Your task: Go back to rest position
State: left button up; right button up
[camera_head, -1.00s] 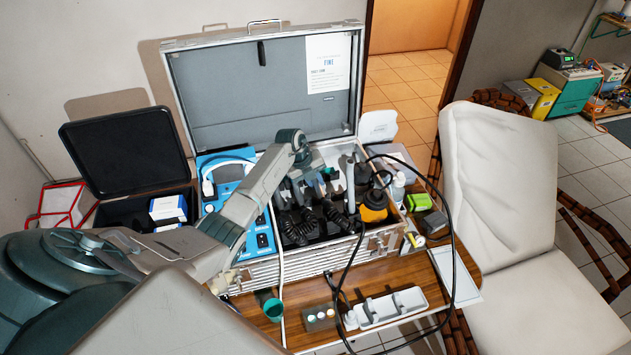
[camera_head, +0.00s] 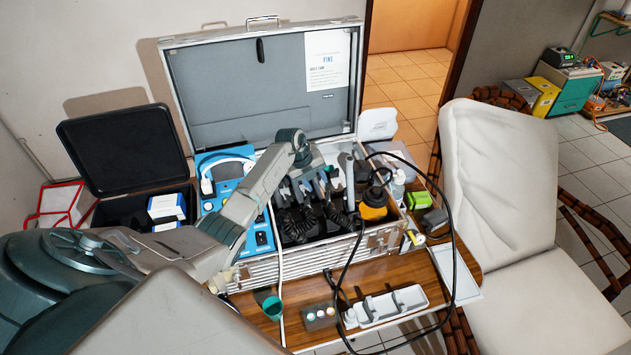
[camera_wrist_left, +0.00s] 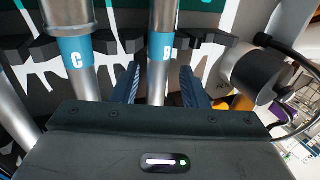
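My left arm reaches in from the left over the open metal case (camera_head: 300,268). My left gripper (camera_head: 322,185) points down among the dental handpieces in the case; its fingertips are hard to make out in the head view. In the left wrist view, its two dark ribbed fingers (camera_wrist_left: 160,85) are apart. A silver handpiece with a blue band marked C (camera_wrist_left: 161,48) stands between them, with a gap visible on each side. A second silver handpiece with a C band (camera_wrist_left: 77,55) stands to the left. My right gripper is not in view.
A blue control unit (camera_head: 262,240) is at the case's left side. A black cable (camera_head: 452,255) loops over the right side. A white tray (camera_head: 392,306) and green cup (camera_head: 271,305) are on the wooden table in front. A white chair (camera_head: 497,190) stands right.

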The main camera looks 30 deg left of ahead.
pick_arm(q)
jog(key=shift+s+f, duration=0.2)
jog(key=shift+f, duration=0.05)
jog(key=shift+p+v, duration=1.15)
jog(key=shift+v, duration=0.05)
jog(key=p+v, duration=0.2)
jog(key=v, duration=0.1)
jog(key=shift+r, duration=0.3)
jog(key=shift+a+r, duration=0.1)
jog(key=shift+a, duration=0.05)
jog(key=shift+v, duration=0.95)
